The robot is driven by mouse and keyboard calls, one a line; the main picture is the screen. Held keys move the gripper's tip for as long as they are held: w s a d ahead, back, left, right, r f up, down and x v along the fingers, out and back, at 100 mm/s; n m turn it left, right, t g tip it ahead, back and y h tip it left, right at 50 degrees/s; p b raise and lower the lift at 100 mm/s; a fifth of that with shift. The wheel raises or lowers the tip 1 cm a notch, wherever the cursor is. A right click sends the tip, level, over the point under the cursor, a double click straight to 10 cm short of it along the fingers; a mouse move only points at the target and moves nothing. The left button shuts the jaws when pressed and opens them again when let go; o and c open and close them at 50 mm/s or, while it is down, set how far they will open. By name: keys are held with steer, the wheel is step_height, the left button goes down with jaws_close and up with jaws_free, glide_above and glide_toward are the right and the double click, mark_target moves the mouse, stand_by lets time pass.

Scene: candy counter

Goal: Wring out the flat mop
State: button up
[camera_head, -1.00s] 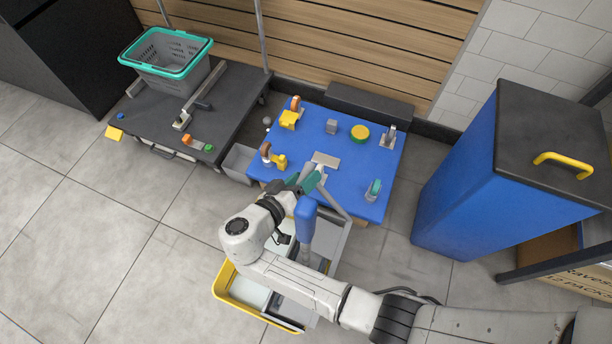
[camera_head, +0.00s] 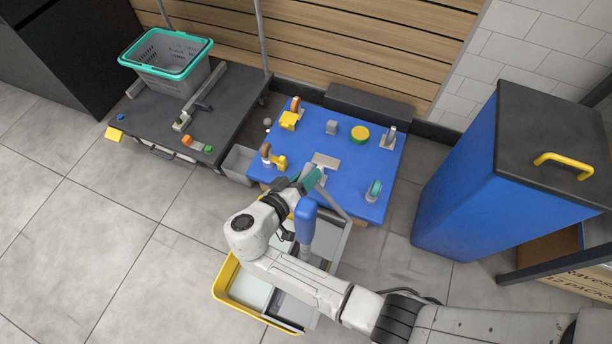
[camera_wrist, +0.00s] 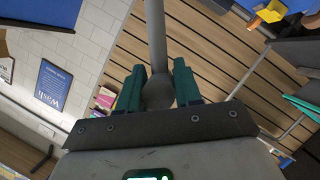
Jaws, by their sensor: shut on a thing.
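My gripper (camera_head: 312,180), with teal fingers, is above the near edge of the blue table, beyond the mop bucket. In the wrist view my gripper (camera_wrist: 159,88) is shut on the round knob (camera_wrist: 158,92) of a grey bar (camera_wrist: 156,35). In the head view a grey bar (camera_head: 336,204) slopes from the gripper toward the bucket. The yellow-rimmed mop bucket (camera_head: 224,284) stands on the floor, with grey parts inside, partly hidden under my arm. A blue upright piece (camera_head: 306,215) rises over it. I cannot clearly make out the flat mop's pad.
The blue table (camera_head: 310,128) holds several small fixtures. A dark low platform (camera_head: 235,100) with a teal-rimmed basket (camera_head: 165,55) stands at left. A tall blue bin (camera_head: 460,190) with a dark lid stands at right. The floor at left is clear.

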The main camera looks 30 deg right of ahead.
jaws_close()
steer(key=shift+s+d+r+m+y+p, duration=0.15)
steer(key=shift+s+d+r+m+p, duration=0.1)
steer(key=shift+s+d+r+p, duration=0.25)
steer(key=shift+s+d+r+m+y+p, duration=0.15)
steer(key=shift+s+d+r+m+p, duration=0.15)
steer(key=shift+s, duration=0.3)
steer(key=o, duration=1)
jaws_free()
steer(key=shift+c, duration=0.2)
steer(key=shift+a, duration=0.15)
steer(key=p+v, duration=0.1)
steer(key=v, duration=0.9)
steer(key=shift+s+a, duration=0.25)
